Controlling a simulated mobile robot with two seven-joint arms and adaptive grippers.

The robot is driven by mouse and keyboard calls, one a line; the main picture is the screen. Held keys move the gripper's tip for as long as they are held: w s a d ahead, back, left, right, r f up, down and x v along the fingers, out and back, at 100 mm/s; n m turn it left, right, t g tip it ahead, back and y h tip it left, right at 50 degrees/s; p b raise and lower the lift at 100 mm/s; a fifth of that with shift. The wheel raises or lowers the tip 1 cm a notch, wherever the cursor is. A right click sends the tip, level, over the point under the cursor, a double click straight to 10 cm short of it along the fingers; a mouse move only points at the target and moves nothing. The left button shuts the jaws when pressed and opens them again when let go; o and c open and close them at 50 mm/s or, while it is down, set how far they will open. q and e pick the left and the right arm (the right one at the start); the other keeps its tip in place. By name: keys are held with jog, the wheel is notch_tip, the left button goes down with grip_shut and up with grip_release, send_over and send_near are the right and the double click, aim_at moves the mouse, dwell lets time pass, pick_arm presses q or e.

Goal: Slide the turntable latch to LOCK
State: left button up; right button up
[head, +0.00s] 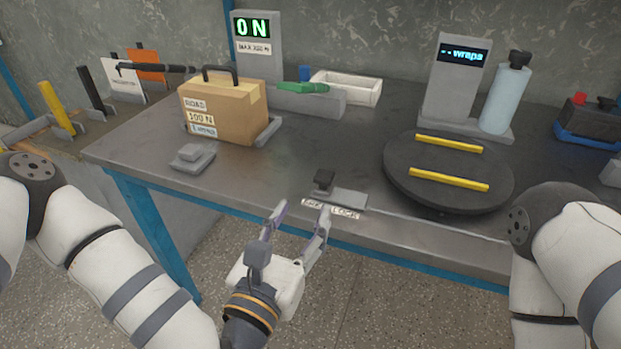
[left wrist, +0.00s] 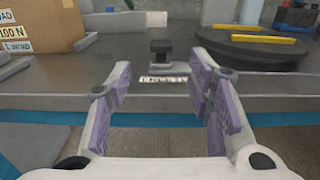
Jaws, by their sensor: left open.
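The turntable latch is a dark knob (head: 324,178) on a flat grey plate (head: 349,198) near the table's front edge. The knob stands at the plate's left end. A white label strip (head: 345,212) in front of it reads LOCK on its right part. The round dark turntable (head: 447,198) with two yellow bars is to the right. My left gripper (head: 302,213) is open and empty, in front of the table edge and short of the latch. In the left wrist view the knob (left wrist: 160,50) shows beyond and between the open fingers (left wrist: 165,88). My right gripper is not in view.
A cardboard box (head: 235,118) with a black handle and a small grey block (head: 192,157) stand to the left. The table around the latch is clear.

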aim_at(322, 183)
pick_arm(q)
jog(key=x, duration=1.1)
jog(key=shift+d, duration=0.1)
jog(key=shift+c, duration=0.6)
jog(key=shift+f, duration=0.1)
grip_shut()
